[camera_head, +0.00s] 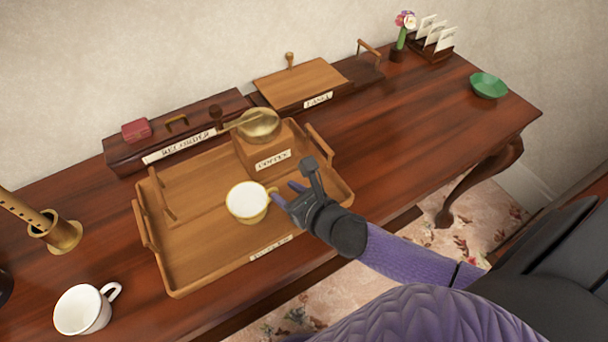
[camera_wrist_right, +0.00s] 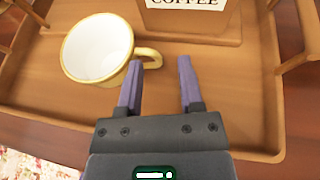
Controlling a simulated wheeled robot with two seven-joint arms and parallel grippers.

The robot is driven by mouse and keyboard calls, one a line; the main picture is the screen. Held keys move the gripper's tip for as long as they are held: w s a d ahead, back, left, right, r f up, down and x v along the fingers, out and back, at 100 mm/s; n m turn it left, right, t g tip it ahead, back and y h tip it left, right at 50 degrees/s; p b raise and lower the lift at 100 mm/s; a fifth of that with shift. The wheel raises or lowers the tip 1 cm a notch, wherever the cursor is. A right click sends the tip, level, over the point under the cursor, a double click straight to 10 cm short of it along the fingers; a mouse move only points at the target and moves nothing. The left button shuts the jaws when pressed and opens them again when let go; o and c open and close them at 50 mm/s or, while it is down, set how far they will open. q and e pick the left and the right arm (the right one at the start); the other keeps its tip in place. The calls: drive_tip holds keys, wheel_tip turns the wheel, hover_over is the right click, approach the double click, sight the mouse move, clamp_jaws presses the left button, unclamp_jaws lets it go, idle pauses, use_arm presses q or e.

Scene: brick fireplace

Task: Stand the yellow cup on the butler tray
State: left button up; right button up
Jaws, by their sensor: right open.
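The yellow cup (camera_head: 247,203), with a pale inside, stands upright on the butler tray (camera_head: 190,278). The tray is a wooden one with raised rims and handles, lying on the table. My right gripper (camera_head: 290,193) is open beside the cup's handle. In the right wrist view the cup (camera_wrist_right: 97,50) is left of the fingers (camera_wrist_right: 160,83), and its handle reaches toward the left finger. Whether they touch is unclear. The gap between the fingers shows only tray surface. My left gripper is not in view.
A coffee grinder (camera_head: 262,150) labelled COFFEE stands at the tray's back. A white cup (camera_head: 84,309) and a brass holder (camera_head: 57,233) are at left. A recorder box (camera_head: 180,132) and a wooden slope (camera_head: 300,83) line the wall. A green dish (camera_head: 488,86) sits far right; the table's right part is mostly clear.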

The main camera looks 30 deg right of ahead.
drive_tip(key=p+v, duration=0.1)
drive_tip(key=v, duration=0.5)
drive_tip(key=shift+s+r, duration=0.1)
drive_tip(key=shift+s, duration=0.2)
